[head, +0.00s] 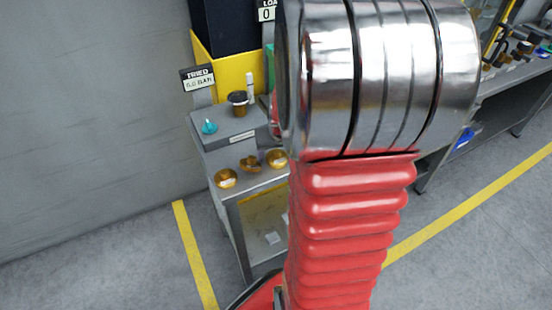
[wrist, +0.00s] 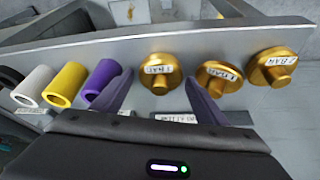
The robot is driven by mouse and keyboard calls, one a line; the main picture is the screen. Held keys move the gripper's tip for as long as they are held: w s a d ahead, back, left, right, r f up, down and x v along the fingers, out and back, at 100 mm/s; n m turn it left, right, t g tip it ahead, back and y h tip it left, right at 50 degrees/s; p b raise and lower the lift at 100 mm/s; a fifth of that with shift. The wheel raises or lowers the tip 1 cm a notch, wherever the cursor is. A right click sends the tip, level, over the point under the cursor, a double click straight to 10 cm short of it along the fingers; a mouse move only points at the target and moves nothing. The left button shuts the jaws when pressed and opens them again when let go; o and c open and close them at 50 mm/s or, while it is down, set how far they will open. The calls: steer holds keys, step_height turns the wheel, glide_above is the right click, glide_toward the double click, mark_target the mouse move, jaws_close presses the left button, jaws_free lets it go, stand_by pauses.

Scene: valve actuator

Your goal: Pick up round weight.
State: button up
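Three round gold weights with knobs and white labels sit on a grey stand. In the wrist view the left weight (wrist: 160,72) reads 1 BAR, the middle weight (wrist: 218,77) seems to read 1 BAR, and the right weight (wrist: 273,70) reads 2 BAR. They also show in the head view as gold discs (head: 225,178). My gripper (wrist: 159,82) is open, its two purple-grey fingers spread to either side of the left weight. No contact between fingers and weight is clear. In the head view my gripper is hidden and my red and chrome arm fills the middle.
White, yellow and purple tubes (wrist: 58,85) lie left of the weights in the wrist view. The stand's upper shelf (head: 225,125) holds a teal piece (head: 208,126) and a dark cup (head: 238,102). A sign (head: 197,78) stands behind. A workbench (head: 510,75) is at right.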

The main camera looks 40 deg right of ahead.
mark_target(277, 151)
steer(key=shift+f, duration=0.15)
steer(key=c, duration=1.2)
step_height(277, 151, up, 10)
steer(key=shift+r, duration=0.15)
stand_by(0.4)
